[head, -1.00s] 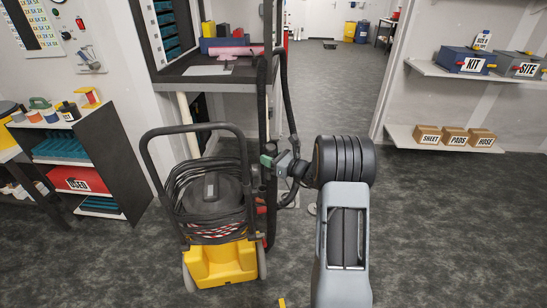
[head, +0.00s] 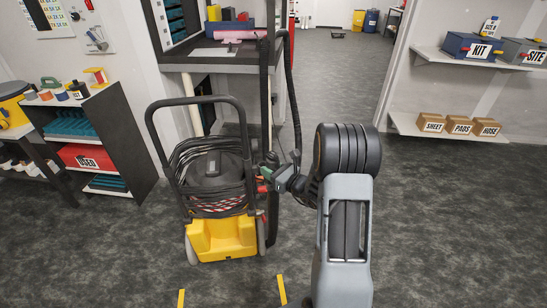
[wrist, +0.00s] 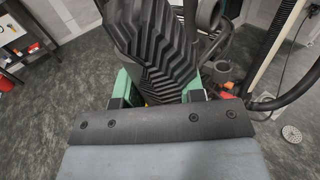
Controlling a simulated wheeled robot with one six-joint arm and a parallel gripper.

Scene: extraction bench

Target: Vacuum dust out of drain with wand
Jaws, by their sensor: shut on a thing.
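My gripper (head: 272,173) has green fingers, and they are shut on the black ribbed grip of the wand (wrist: 158,45) in the wrist view. In the head view the wand (head: 272,218) stands roughly upright at the right side of the yellow and black vacuum (head: 222,238). A black hose (head: 291,85) loops up above my gripper. The drain (wrist: 291,134) is a round grey perforated cover on the floor at the right of the wrist view, apart from the wand grip. My arm seems to hide it in the head view. Dust cannot be made out.
A workbench (head: 215,67) stands behind the vacuum. A dark shelf unit (head: 138,150) with a red USED box (head: 88,157) is at left. Wall shelves (head: 447,142) hold boxes at right. Two yellow floor marks (head: 282,290) lie in front. The floor at right is clear.

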